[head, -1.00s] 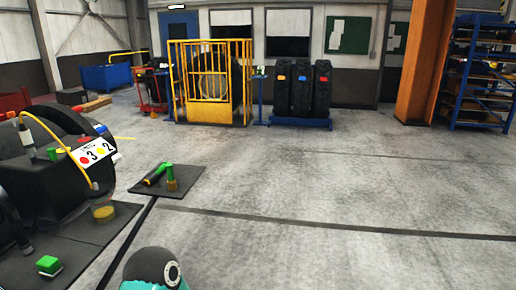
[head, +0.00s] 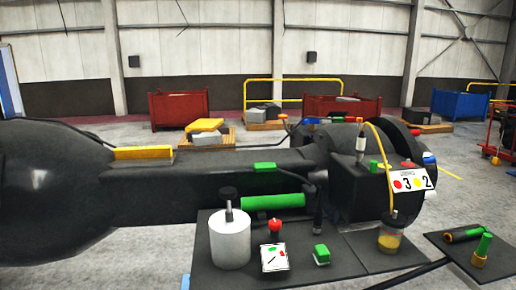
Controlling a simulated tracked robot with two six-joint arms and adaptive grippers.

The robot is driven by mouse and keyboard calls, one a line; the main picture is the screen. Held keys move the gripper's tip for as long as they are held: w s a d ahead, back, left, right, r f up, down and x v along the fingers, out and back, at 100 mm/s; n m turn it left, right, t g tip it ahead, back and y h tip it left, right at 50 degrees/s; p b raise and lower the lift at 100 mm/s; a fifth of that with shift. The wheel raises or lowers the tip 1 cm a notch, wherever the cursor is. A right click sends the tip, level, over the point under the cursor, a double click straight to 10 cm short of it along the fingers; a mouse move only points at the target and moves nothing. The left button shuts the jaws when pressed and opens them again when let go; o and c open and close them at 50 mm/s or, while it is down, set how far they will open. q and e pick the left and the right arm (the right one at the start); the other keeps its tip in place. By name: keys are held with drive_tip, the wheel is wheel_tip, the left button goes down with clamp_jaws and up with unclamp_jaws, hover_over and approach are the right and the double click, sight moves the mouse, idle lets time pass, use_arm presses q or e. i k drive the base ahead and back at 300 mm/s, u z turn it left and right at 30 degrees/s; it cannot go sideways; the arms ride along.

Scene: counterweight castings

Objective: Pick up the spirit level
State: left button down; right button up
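I cannot tell for sure which thing is the spirit level. A long yellow bar (head: 143,152) lies flat on top of the big black casting (head: 230,180), left of the middle. A small green block (head: 265,166) sits on the casting's arm, and a green cylinder (head: 272,201) lies along its near side. Neither of my grippers is in the head view.
A dark mat (head: 210,268) in front holds a white canister (head: 230,240), a white card (head: 274,257), a red-topped piece (head: 275,229) and a green block (head: 321,254). A jar (head: 389,237) stands to the right. Another mat (head: 478,262) carries green-and-black tools (head: 462,235).

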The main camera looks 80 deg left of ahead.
sight(150, 152)
drive_tip(key=z, duration=1.5)
drive_tip(key=i, duration=0.1)
drive_tip(key=u, duration=2.5)
drive_tip(key=i, duration=0.2)
drive_tip(key=u, duration=1.75)
drive_tip(key=i, duration=0.2)
drive_tip(key=u, duration=1.65)
drive_tip(key=k, duration=0.35)
drive_tip(key=u, duration=0.55)
drive_tip(key=i, duration=1.45)
drive_tip(key=z, duration=0.5)
